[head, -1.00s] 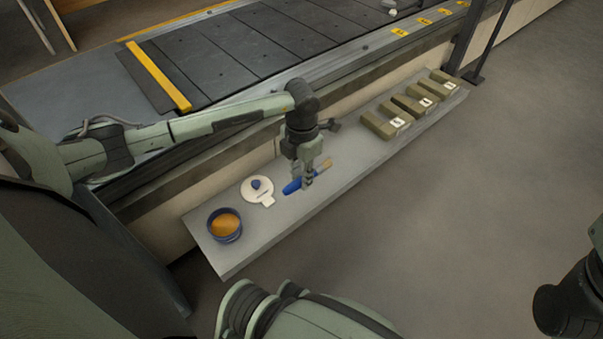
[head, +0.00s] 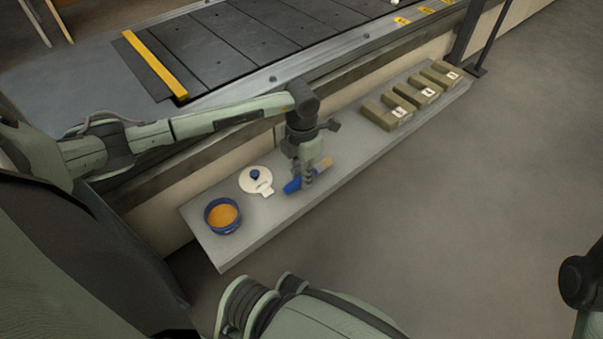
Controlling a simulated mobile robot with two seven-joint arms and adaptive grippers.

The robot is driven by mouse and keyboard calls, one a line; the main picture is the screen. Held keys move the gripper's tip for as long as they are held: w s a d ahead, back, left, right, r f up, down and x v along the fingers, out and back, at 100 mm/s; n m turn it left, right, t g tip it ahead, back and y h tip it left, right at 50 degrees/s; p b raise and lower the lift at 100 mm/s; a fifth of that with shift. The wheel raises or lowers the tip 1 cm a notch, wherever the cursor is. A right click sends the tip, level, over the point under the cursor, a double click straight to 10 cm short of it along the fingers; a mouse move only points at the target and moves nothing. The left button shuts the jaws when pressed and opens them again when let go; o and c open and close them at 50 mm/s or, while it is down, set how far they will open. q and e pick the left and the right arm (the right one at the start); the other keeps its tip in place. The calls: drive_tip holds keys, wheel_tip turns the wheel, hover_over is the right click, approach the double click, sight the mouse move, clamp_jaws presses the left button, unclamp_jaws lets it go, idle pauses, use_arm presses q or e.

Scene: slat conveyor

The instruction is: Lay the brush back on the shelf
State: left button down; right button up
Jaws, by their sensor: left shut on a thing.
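The brush has a blue handle (head: 292,186) and a tan bristle end (head: 327,162). My left gripper (head: 307,183) comes down from above and is shut on the brush near its middle. The brush lies low over the grey shelf (head: 260,222); I cannot tell whether it touches the surface. The shelf is a long narrow ledge running along the base of the conveyor. My right gripper is not visible; only a dark piece of an arm shows at the right edge.
A blue pot with orange contents (head: 222,215) stands at the shelf's near end. A white lid with a blue knob (head: 256,181) lies between pot and brush. Several olive blocks with white labels (head: 388,116) sit farther along. The slat conveyor (head: 240,45) runs behind. Shelf between brush and blocks is clear.

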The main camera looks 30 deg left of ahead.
use_arm(q)
drive_tip(key=shift+f, duration=0.6)
drive_tip(key=c, duration=1.3)
unclamp_jaws()
wheel_tip(320, 180, up, 12)
drive_tip(key=shift+r, duration=0.1)
